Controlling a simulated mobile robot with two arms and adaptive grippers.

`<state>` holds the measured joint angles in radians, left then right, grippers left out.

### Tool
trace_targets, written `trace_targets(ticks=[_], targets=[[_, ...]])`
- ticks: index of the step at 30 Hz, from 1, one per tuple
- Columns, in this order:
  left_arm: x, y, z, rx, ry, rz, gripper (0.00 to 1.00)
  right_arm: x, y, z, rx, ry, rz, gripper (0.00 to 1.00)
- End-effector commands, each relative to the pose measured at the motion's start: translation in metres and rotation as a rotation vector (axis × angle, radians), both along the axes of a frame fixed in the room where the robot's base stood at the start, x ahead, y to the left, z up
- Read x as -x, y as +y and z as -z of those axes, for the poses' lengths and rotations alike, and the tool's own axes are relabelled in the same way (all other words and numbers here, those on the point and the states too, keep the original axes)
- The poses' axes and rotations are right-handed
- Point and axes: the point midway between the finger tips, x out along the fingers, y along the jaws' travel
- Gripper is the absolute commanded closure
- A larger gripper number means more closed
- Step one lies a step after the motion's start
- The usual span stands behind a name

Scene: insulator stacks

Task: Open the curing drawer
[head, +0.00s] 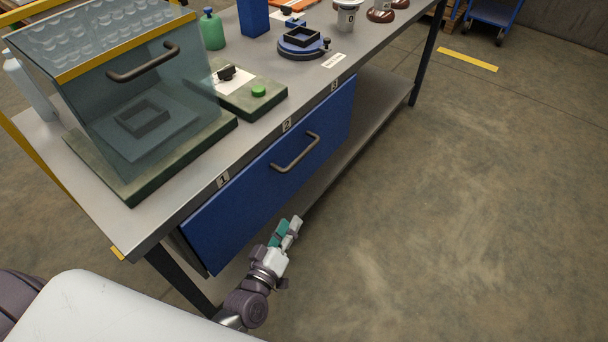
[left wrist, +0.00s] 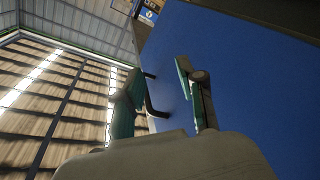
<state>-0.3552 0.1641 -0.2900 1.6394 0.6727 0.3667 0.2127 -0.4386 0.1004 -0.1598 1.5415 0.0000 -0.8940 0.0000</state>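The curing drawer has a blue front (head: 250,190) under the workbench top, and it looks shut, about flush with the bench edge. Its dark bar handle (head: 296,152) is on the front, right of the middle. My left gripper (head: 289,228) is below the handle, close in front of the drawer's lower edge. In the left wrist view, the gripper's two fingers (left wrist: 158,70) stand apart with nothing held. The handle (left wrist: 152,100) shows beyond them, partly hidden by the left finger, beside the blue drawer front (left wrist: 245,80). My right gripper is out of view.
The grey workbench (head: 115,215) carries a clear box with a handle (head: 140,110), a green-button panel (head: 258,92), a green bottle (head: 212,30) and a round blue fixture (head: 302,42). A lower shelf (head: 350,140) runs under the drawer.

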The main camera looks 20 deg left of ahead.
Motion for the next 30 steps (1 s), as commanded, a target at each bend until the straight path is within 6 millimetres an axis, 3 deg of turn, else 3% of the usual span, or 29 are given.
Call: trace_targets(ticks=[1,3,7,11,24,30], targets=[[-0.003,0.001,-0.014,0.069,-0.071,-0.019,0.61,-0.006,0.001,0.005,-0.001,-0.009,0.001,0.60],[-0.005,0.004,-0.042,0.150,-0.144,-0.043,0.61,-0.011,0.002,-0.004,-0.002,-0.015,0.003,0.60],[-0.008,0.008,-0.070,0.224,-0.209,-0.063,0.61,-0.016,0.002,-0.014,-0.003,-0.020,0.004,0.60],[-0.020,0.009,-0.079,0.236,-0.222,-0.067,0.61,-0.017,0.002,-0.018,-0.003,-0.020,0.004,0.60],[-0.108,0.007,-0.097,0.232,-0.220,-0.066,0.61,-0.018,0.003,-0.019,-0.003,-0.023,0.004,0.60],[-0.133,0.006,-0.101,0.230,-0.218,-0.065,0.61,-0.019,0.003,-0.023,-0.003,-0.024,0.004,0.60]])
